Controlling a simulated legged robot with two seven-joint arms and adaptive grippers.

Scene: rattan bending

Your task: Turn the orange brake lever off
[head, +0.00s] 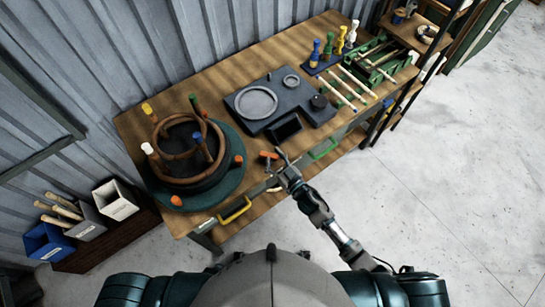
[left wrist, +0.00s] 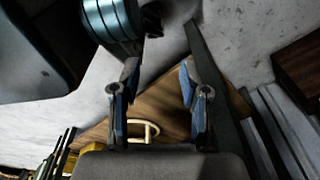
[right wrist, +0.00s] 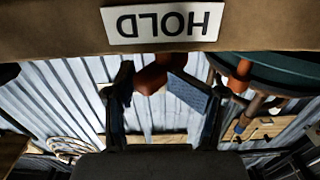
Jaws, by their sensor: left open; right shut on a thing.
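The orange brake lever (head: 267,155) sticks out at the front edge of the workbench, right of the round green turntable (head: 222,192). My right gripper (head: 279,160) is at the lever. In the right wrist view, the orange lever (right wrist: 152,76) lies between the fingers, and the gripper is shut on it. A white HOLD label (right wrist: 163,22) shows upside down on the bench edge just above. My left gripper (left wrist: 158,92) is open and empty in the left wrist view, and is out of sight in the head view.
The turntable carries a bent brown rattan ring (head: 178,180) among colored pegs. A dark plate with a round grey disc (head: 256,102) lies mid-bench. A yellow drawer handle (head: 234,210) and a green one (head: 325,149) protrude in front. Labelled bins stand at lower left. The right floor is clear.

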